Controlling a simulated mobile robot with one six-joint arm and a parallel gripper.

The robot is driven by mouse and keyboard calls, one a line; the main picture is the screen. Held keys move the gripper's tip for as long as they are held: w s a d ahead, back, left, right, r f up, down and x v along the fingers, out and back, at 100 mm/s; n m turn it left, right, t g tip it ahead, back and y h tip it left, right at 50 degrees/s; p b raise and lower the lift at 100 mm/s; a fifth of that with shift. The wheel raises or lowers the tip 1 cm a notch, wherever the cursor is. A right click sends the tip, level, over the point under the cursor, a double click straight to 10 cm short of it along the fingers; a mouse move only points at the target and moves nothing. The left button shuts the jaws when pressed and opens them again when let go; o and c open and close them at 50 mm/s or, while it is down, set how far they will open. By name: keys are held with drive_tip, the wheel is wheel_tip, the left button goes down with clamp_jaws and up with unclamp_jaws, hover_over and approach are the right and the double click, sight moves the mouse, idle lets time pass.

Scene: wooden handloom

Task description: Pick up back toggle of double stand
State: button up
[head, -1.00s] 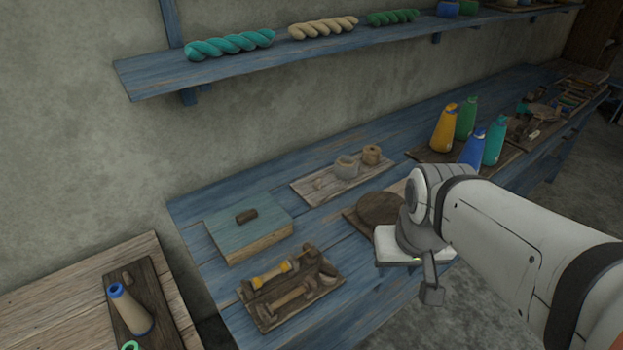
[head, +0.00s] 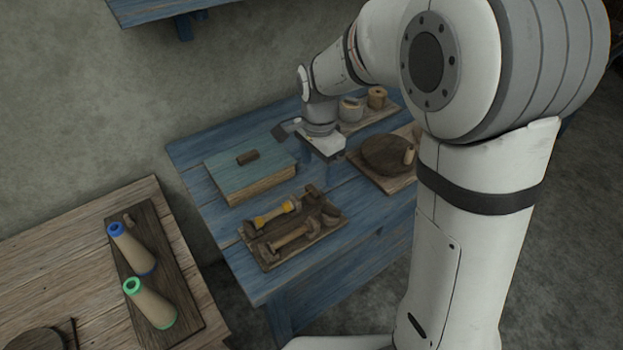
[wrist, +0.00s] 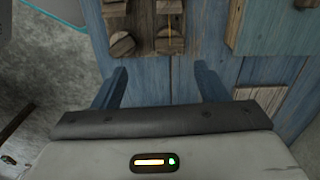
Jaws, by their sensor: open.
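The double stand is a dark wooden tray (head: 285,250) on the blue table, holding two spool-shaped toggles. The back toggle (head: 277,212) has yellow thread around its middle; the front toggle (head: 295,237) is plain wood. In the wrist view, the tray (wrist: 143,40) is at the top, with the yellow-threaded toggle (wrist: 169,38) right of the plain one (wrist: 120,40). Both are cut off by the top edge. My gripper (head: 294,141) is open and empty, behind the tray, beside the teal box. In the wrist view, its two fingers (wrist: 158,86) stand apart over bare blue boards.
The teal-topped box (head: 236,178) with a small knob stands left of my gripper. A board with a round wooden disc (head: 384,154) lies to the right; a pale cup (head: 350,108) and a spool (head: 376,97) stand behind. A lighter table (head: 50,260) with two cones is at left.

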sight(313, 191)
drive_tip(key=shift+w+a+f, duration=0.2)
drive_tip(key=shift+a+f, duration=0.15)
drive_tip(key=shift+f, duration=0.1)
drive_tip(key=shift+f+m, duration=0.3)
drive_tip(key=shift+f, duration=0.1)
drive_tip(key=f, duration=0.7)
drive_tip(key=shift+w+a, duration=0.25)
drive_tip(key=shift+r, duration=0.1)
drive_tip(key=shift+c, duration=0.2)
drive_tip(key=c, duration=1)
